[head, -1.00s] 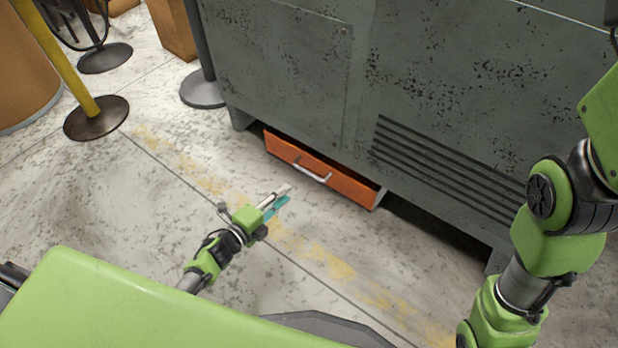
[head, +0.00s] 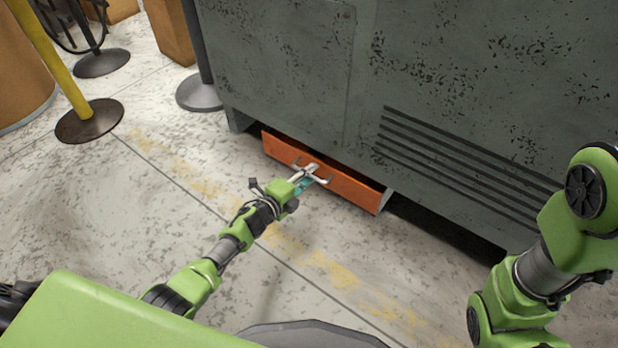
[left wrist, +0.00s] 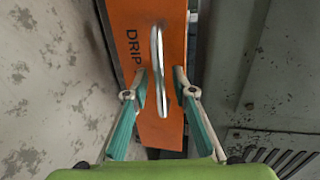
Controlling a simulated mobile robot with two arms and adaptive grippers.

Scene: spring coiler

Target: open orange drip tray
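The orange drip tray (head: 345,184) sits low under the grey machine, its front standing slightly out from the cabinet. In the left wrist view its orange front (left wrist: 172,50) carries the letters "DRIP" and a silver bar handle (left wrist: 157,70). My left gripper (head: 312,172) is at the handle in the head view. In the left wrist view my left gripper (left wrist: 160,85) is open, with one finger on each side of the handle's lower part; I see no clear grip on it. My right arm shows at the right edge of the head view, but its gripper is out of sight.
The grey machine cabinet (head: 290,60) with vent slots stands over the tray. The speckled floor (head: 130,220) in front of it is clear. A yellow post with a round base (head: 90,120) and a dark post base (head: 198,95) stand at the left.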

